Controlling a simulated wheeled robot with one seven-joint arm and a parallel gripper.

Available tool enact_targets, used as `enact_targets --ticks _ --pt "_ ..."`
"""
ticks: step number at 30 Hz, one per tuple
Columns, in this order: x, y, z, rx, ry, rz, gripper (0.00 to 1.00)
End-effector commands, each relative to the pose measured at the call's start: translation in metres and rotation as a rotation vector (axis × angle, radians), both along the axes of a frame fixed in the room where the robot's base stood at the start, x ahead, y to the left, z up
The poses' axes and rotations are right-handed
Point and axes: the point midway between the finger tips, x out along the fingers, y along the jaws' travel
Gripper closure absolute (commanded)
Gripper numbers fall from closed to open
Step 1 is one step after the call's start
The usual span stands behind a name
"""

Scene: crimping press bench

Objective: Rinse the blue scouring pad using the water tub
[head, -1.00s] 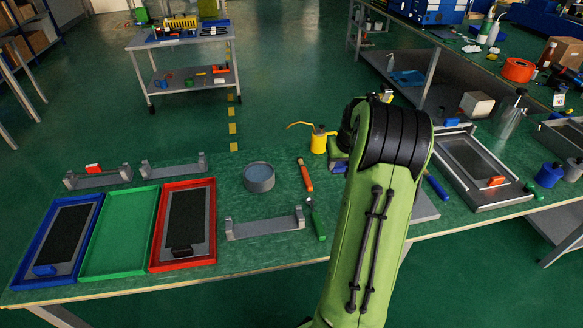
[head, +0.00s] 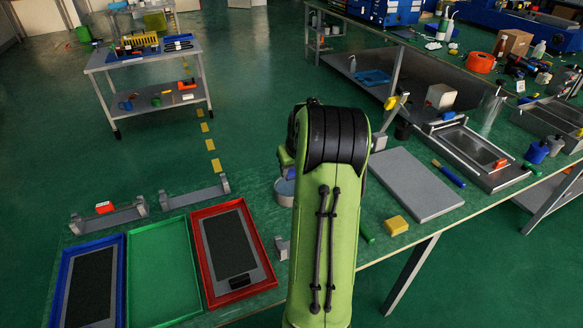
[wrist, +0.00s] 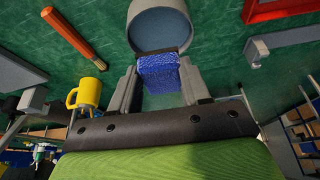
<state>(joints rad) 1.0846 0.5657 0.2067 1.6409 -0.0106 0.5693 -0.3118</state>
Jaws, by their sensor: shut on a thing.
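My gripper (wrist: 159,88) shows in the wrist view, its two grey fingers shut on the blue scouring pad (wrist: 160,73) from both sides. The pad's front edge looks dark. The round grey water tub (wrist: 160,28) is just past the pad, with its bluish inside showing. The pad overlaps the tub's near edge in this view; I cannot tell whether they touch.
Blue, green and red trays (head: 155,275) lie at left, with grey racks (head: 195,193) behind them. A yellow block (head: 395,225) and grey plate (head: 412,184) lie right of my arm.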

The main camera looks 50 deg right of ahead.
Motion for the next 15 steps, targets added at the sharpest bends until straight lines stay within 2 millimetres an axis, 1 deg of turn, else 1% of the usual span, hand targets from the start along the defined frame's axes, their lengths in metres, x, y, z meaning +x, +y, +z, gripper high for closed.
enact_targets --ticks 1,15 --pt "0.001 0.001 -0.008 0.001 -0.001 0.003 0.78" --pt "0.001 0.001 -0.063 0.001 0.0 0.004 0.78"
